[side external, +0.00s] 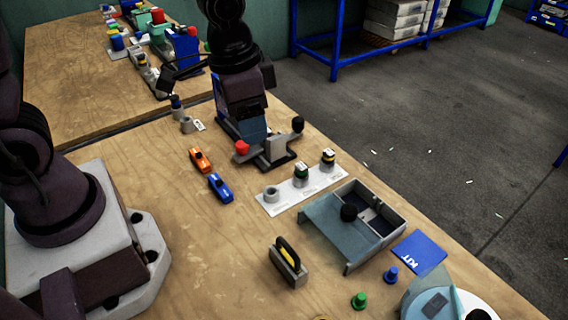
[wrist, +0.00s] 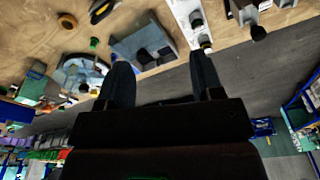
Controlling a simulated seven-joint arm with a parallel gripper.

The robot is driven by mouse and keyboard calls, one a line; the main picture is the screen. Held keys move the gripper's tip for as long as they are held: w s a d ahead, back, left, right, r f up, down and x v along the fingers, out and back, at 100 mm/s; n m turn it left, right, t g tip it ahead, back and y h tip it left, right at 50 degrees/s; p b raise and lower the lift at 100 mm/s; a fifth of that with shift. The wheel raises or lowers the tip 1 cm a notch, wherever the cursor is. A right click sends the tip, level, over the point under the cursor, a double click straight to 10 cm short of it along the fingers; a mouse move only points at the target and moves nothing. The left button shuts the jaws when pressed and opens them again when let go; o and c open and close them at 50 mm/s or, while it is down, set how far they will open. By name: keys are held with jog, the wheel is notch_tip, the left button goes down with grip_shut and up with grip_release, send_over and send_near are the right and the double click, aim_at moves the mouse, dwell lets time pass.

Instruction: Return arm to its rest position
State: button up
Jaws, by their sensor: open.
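My gripper (wrist: 161,60) shows in the wrist view with its two dark fingers spread well apart and nothing between them. In the side external view my dark arm comes down from the top centre, in front of or above the blue press (side external: 228,128). The fingertips cannot be made out clearly there. The press has a red knob (side external: 241,147) and a black knob (side external: 297,124) on its grey base. I cannot tell how far my gripper is from the press.
A white strip (side external: 285,203) with several small parts lies right of the press, near a grey compartment box (side external: 392,212). Orange (side external: 200,160) and blue (side external: 220,187) pieces, a black-and-yellow handled block (side external: 288,262) and a blue KIT card (side external: 419,252) lie about.

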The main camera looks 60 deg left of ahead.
jog(key=s+a+r+n+t, duration=0.4)
jog(key=s+a+r, duration=0.2)
jog(key=s+r, duration=0.4)
jog(key=shift+s+r, duration=0.15)
jog(key=shift+r, duration=0.65)
